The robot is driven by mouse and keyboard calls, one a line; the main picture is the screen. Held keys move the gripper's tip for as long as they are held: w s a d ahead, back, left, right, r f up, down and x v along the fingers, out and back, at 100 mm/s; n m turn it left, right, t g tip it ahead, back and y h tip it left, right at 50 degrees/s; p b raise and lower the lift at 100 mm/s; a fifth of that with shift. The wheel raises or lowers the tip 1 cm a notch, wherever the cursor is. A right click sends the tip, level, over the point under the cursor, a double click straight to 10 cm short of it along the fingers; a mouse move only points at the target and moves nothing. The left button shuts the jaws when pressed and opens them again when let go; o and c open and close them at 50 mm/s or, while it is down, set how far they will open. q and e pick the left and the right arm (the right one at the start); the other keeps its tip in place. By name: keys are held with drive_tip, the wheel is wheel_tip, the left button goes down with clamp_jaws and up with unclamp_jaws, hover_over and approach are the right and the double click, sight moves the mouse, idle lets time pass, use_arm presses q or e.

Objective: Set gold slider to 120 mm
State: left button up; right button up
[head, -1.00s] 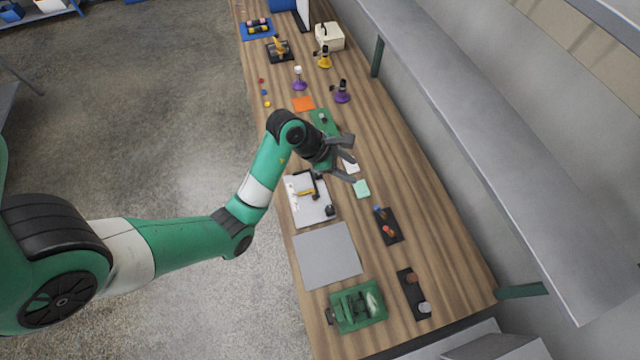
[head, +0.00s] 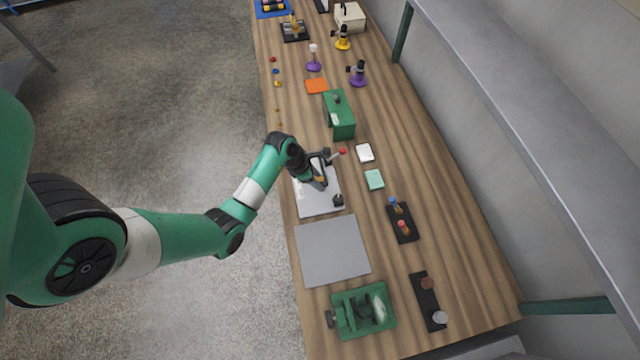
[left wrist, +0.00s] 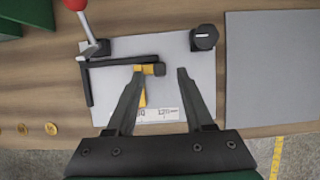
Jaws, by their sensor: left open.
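The gauge plate (head: 318,204) is pale, lying near the table's front edge; it also shows in the left wrist view (left wrist: 185,92). It carries a black bar, a black knob (left wrist: 204,37), a lever with a red ball (left wrist: 76,4) and a printed scale (left wrist: 158,114). The gold slider (left wrist: 142,99) shows beside the left finger, which hides part of it. A dark block (left wrist: 160,69) adjoins its upper end. My left gripper (left wrist: 161,75) is open over the plate, with that block between its fingertips; contact cannot be told. My right gripper is not in view.
A grey mat (head: 332,250) lies beside the plate, with a green tray (head: 362,312) beyond it. A green box (head: 338,115) stands on the other side. White and teal pads (head: 374,179) and a black peg holder (head: 402,223) lie toward the wall, under a long shelf.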

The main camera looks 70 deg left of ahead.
use_arm(q)
drive_tip(key=shift+x, duration=1.15)
clamp_jaws()
idle(0.5)
